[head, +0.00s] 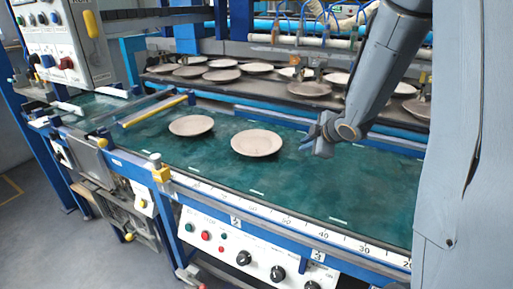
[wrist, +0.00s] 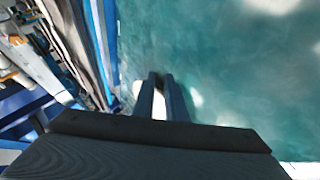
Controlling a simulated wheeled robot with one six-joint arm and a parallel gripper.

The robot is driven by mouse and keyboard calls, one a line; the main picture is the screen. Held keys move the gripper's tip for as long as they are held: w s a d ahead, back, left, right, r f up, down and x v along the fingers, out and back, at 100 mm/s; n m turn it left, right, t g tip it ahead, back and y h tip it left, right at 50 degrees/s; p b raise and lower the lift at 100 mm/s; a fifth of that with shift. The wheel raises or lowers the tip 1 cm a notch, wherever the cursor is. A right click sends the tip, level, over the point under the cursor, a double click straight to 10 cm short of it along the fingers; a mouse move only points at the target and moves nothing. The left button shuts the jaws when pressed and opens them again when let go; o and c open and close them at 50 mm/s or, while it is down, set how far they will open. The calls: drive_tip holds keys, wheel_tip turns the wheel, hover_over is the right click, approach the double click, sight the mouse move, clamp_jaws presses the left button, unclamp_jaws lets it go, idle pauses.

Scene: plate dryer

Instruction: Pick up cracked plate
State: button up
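Two pale round plates lie flat and apart on the green belt: a left plate (head: 191,125) and a right plate (head: 257,143). I cannot make out a crack on either, so I cannot tell which is the cracked plate. My gripper (head: 315,146) hangs over the belt to the right of the right plate, apart from it. In the wrist view my gripper's fingers (wrist: 161,82) point at the belt with a narrow gap between them and hold no plate. A pale patch shows through the gap. A pale shape, perhaps a plate edge, is cut off at the top.
The green belt (head: 226,178) has free room around the plates. Several more plates (head: 221,75) lie on the rack behind, beyond a blue rail. A yellow-ended bar (head: 155,110) stands left of the plates. A control panel (head: 245,254) lies along the front.

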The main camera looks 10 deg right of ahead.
sight(275, 151)
drive_tip(key=n+y, duration=0.1)
drive_tip(key=n, duration=0.1)
drive_tip(key=w+a+n+y, duration=0.1)
drive_tip(key=n, duration=0.1)
drive_tip(key=w+f+n+y, duration=0.1)
drive_tip(key=n+y, duration=0.1)
drive_tip(key=shift+w+a, duration=0.2)
drive_tip(key=shift+a, duration=0.1)
drive_tip(key=s+n+y, duration=0.1)
drive_tip(key=n, duration=0.1)
drive_tip(key=a+n+g+y, duration=0.1)
drive_tip(key=n+y, duration=0.1)
drive_tip(key=s+a+n+y, duration=0.1)
drive_tip(key=shift+s+a+f+n+y+b, duration=0.1)
drive_tip(key=shift+s+f+n+y+b, duration=0.25)
drive_tip(key=shift+n+y+b, duration=0.05)
drive_tip(key=x, duration=0.2)
drive_tip(key=p+x, duration=0.1)
drive_tip(key=x, duration=0.3)
drive_tip(key=shift+s+a, duration=0.1)
drive_tip(key=shift+a, duration=0.5)
drive_tip(key=shift+w+a+f, duration=0.2)
drive_tip(key=shift+w+a, duration=0.1)
clamp_jaws()
